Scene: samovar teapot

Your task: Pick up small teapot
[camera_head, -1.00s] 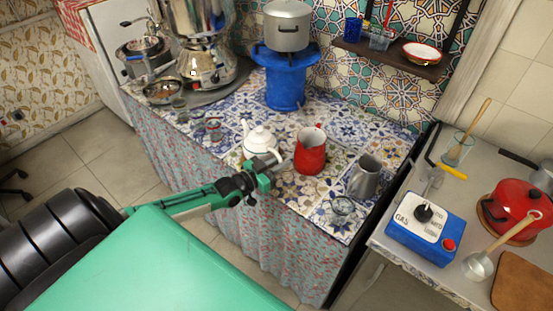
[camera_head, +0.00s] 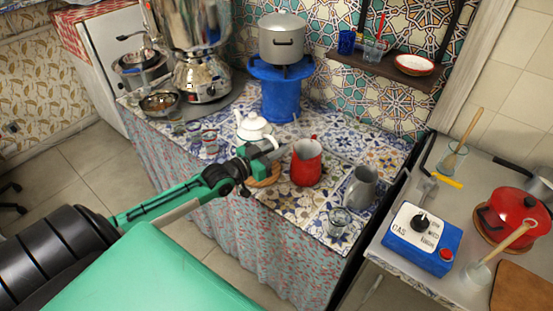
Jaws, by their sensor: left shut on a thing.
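The small white teapot (camera_head: 254,128) is near the middle of the tiled counter in the head view, upright with its lid on. My left gripper (camera_head: 270,152) reaches in from the left and is shut on the teapot's near side. The fingers and the held part are partly hidden by the gripper body. The teapot appears raised above a round wooden trivet (camera_head: 265,180), which shows below the gripper. My right gripper is not in view.
A red jug (camera_head: 306,166) stands just right of the gripper, with a grey metal pitcher (camera_head: 362,188) and a glass (camera_head: 338,220) farther right. Small glasses (camera_head: 209,142) stand to the left. A samovar (camera_head: 200,75) and blue stove (camera_head: 284,95) are behind.

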